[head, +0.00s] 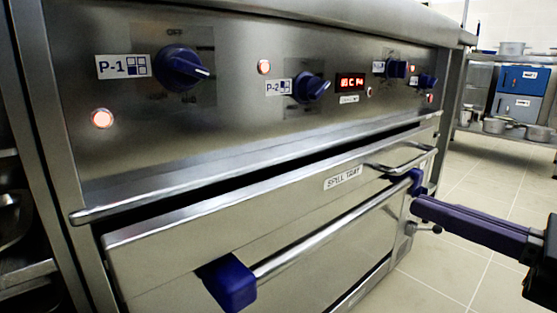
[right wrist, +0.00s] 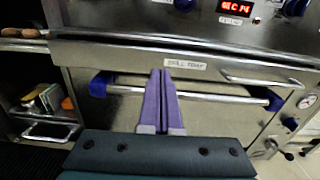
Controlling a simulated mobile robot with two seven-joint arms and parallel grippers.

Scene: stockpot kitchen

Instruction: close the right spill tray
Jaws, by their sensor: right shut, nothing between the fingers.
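The spill tray (head: 285,195) is a wide steel front under the control panel, with a "SPILL TRAY" label and a short bar handle (head: 402,162) at its right. A dark gap runs above its front; I cannot tell how far out it stands. In the right wrist view the tray front (right wrist: 130,62) spans the picture. My right gripper (head: 416,201) is shut and empty, in front of the stove's right part. In the right wrist view its purple fingers (right wrist: 160,74) point at the tray front, left of the label; contact is unclear. My left gripper is not in view.
Below the tray is an oven door with a long bar handle (head: 325,230) on blue brackets, close to my right fingers in the head view. Blue knobs (head: 181,68) stick out above. A shelf (head: 510,135) with pots and boxes stands at right, beyond clear tiled floor.

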